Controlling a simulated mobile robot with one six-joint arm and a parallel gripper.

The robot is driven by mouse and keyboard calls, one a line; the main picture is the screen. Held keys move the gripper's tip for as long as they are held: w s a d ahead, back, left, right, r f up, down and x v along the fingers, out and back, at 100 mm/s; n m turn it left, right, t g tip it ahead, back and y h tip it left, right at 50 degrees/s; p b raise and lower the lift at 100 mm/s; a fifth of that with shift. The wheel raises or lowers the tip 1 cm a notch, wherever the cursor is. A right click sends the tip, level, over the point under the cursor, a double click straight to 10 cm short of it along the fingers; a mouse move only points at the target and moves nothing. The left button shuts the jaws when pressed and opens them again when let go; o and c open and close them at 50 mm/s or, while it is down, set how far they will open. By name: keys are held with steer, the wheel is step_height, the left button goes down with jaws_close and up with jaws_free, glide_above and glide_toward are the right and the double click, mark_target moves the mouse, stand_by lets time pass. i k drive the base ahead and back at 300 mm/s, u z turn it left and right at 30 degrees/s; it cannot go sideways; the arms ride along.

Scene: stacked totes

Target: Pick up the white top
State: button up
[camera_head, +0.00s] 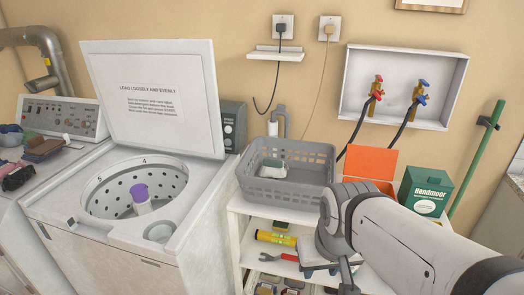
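I cannot pick out a white top for sure. A small white and green item (272,168) lies in the grey basket (288,193) on the white shelf unit; I cannot tell if it is a garment.
A washer (115,232) stands left with its lid (160,95) raised, a purple-topped agitator inside. An orange box (371,163) and green carton (424,192) stand behind my arm.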

mark_target(272, 169)
steer(key=i, duration=0.85)
